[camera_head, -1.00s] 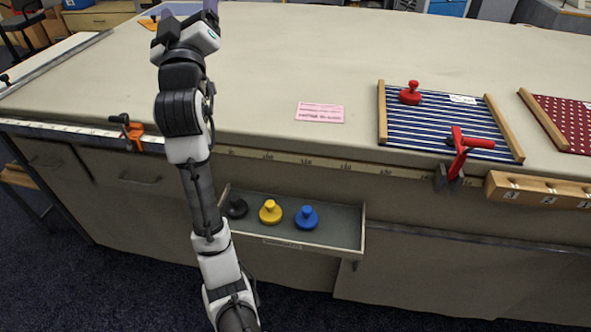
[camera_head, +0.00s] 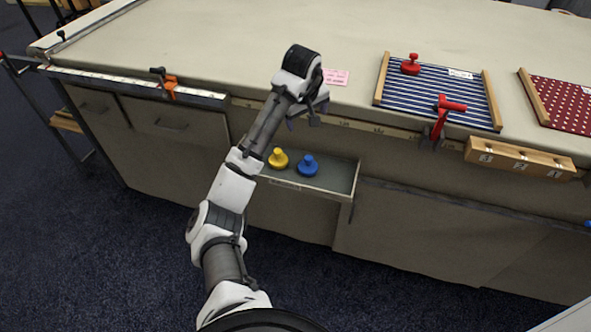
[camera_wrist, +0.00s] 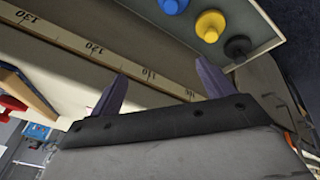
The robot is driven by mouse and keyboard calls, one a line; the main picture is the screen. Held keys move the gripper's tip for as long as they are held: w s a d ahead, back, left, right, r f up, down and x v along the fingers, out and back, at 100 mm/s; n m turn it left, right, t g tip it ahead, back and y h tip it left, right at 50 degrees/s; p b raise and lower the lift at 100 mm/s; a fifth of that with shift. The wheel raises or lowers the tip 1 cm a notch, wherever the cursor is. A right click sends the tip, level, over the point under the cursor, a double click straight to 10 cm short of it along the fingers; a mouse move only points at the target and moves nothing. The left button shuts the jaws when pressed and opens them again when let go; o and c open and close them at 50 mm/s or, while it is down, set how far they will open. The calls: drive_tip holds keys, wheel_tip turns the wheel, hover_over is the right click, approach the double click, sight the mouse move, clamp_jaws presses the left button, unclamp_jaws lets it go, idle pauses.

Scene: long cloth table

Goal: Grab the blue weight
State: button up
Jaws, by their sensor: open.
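The blue weight (camera_head: 308,166) is a round disc with a knob on top. It stands in the shallow open drawer (camera_head: 338,190) at the table's front. In the wrist view the blue weight (camera_wrist: 173,5) is cut off by the top edge. My gripper (camera_head: 302,123) hangs near the table's front edge, above and apart from the weight in the head view. In the wrist view its two purple fingers (camera_wrist: 161,85) are wide apart with nothing between them.
A yellow weight (camera_head: 278,159) stands left of the blue one. A black weight (camera_wrist: 238,47) shows in the wrist view; my arm hides it in the head view. A red clamp (camera_head: 441,118) and a numbered wooden block (camera_head: 518,158) are at the front edge, to the right.

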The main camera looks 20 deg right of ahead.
sight(309, 158)
drive_tip(key=f+b, duration=0.1)
drive_tip(key=f, duration=0.3)
drive_tip(key=s+f+g+y+b, duration=0.1)
drive_tip(key=f, duration=0.2)
drive_tip(key=s+f+g+y+b, duration=0.1)
drive_tip(key=f, duration=0.3)
drive_tip(key=shift+d+f+b, duration=0.1)
drive_tip(key=shift+f+b, duration=0.2)
drive_tip(key=shift+b, duration=0.1)
drive_tip(key=shift+y, duration=0.3)
drive_tip(key=shift+w+d+f, duration=0.1)
drive_tip(key=shift+w+f, duration=0.1)
drive_tip(key=shift+f, duration=1.25)
drive_tip(key=shift+w+d+f, duration=0.1)
drive_tip(key=shift+w+f, duration=0.05)
drive_tip(key=shift+f, duration=1.25)
drive_tip(key=c, duration=1.4)
drive_tip(key=shift+r, duration=0.1)
